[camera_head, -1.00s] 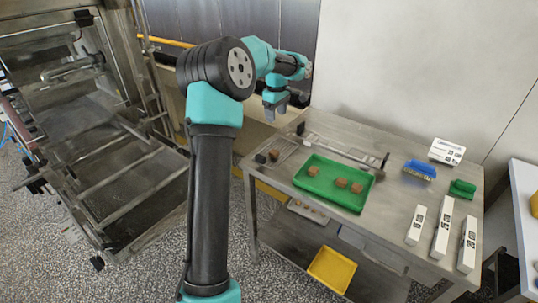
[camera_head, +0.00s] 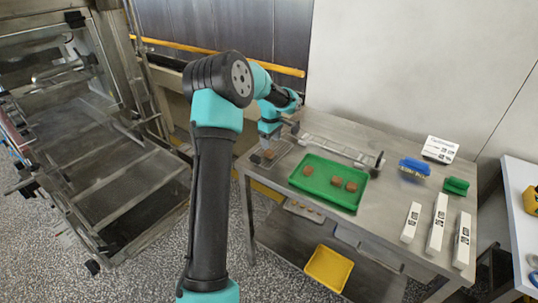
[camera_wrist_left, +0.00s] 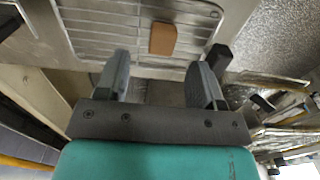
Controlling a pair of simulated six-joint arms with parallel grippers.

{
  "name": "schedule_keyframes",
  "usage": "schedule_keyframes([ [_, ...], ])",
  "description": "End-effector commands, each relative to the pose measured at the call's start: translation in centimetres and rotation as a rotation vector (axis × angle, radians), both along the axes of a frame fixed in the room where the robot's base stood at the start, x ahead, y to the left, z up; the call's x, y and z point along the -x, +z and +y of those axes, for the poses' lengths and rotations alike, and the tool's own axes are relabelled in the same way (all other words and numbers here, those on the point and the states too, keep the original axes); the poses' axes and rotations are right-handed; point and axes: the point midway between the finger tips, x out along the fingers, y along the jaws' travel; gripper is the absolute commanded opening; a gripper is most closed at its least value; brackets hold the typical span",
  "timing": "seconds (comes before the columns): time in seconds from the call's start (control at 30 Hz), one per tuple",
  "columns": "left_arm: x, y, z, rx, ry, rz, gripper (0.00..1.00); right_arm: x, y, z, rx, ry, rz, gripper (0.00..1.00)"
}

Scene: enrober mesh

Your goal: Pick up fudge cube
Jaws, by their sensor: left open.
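A brown fudge cube (camera_wrist_left: 163,38) lies on a wire mesh (camera_wrist_left: 100,22) in the left wrist view, beyond my fingertips and between their lines, a little right of centre. In the head view this cube (camera_head: 268,154) is small, on the mesh at the table's left end, just below my left gripper (camera_head: 267,140). In the wrist view my left gripper (camera_wrist_left: 160,75) is open and empty, apart from the cube. Three more brown cubes (camera_head: 336,180) sit in a green tray (camera_head: 322,200). My right gripper is not in view.
A black knob (camera_wrist_left: 218,56) stands right of the cube in the wrist view. A metal rail (camera_head: 340,149) runs behind the tray. A blue brush (camera_head: 414,168), a green block (camera_head: 456,186) and white boxes (camera_head: 436,222) stand at the right. A yellow bin (camera_head: 329,268) is on the lower shelf.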

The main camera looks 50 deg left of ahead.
Motion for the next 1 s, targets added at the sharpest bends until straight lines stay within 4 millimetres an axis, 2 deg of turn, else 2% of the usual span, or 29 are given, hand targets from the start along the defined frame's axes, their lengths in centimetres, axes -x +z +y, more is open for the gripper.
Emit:
schedule_keyframes([
  [0.43, 0.0, -0.7, 0.0, 0.0, 0.0, 0.0, 0.62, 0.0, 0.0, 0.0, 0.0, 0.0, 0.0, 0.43],
  [0.8, 0.4, -5.0, -0.2, 0.0, 0.001, 0.002, 0.62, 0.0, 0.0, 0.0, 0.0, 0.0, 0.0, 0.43],
  [1.0, 0.3, -5.6, -0.2, 0.0, 0.0, -0.001, 0.62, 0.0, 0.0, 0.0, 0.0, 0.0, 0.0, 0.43],
])
